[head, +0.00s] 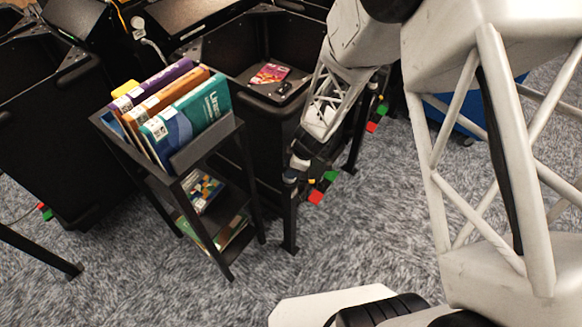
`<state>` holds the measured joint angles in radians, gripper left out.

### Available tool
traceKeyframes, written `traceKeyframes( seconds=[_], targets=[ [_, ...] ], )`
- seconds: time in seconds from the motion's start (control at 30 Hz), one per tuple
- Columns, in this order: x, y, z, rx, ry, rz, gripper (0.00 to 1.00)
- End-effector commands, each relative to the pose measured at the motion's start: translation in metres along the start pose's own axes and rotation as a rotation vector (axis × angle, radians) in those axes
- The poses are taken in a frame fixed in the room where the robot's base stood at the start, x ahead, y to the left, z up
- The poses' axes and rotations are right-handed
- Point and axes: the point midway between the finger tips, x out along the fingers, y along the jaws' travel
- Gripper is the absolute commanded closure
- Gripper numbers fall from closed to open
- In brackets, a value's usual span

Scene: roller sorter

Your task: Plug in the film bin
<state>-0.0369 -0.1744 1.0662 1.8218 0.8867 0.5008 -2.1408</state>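A black bin (262,126) stands in the middle of the head view, with a purple-red case (270,73) and a small dark item lying in it. It may be the film bin; no label is readable. My gripper (302,168) points down at the bin's front right, close to a black post (289,215). Next to it are a red block (316,197) and a green block (331,176), which look like plug or socket parts. Whether my gripper touches or holds one of them cannot be told. Its fingertips are small and partly hidden.
A black book cart (187,160) with several upright books (187,118) stands just left of my gripper. Another red block (372,127) and green block (382,109) sit farther right. A black bin (60,130) stands at left. Grey carpet (350,240) is open in front.

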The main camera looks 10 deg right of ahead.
Motion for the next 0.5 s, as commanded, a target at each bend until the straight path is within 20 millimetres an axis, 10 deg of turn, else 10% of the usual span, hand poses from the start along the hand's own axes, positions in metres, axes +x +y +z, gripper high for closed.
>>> traceKeyframes(
  seconds=[0.5],
  targets=[
    [0.0046,0.0001,0.0018,0.0,0.0,0.0,0.86]
  ],
)
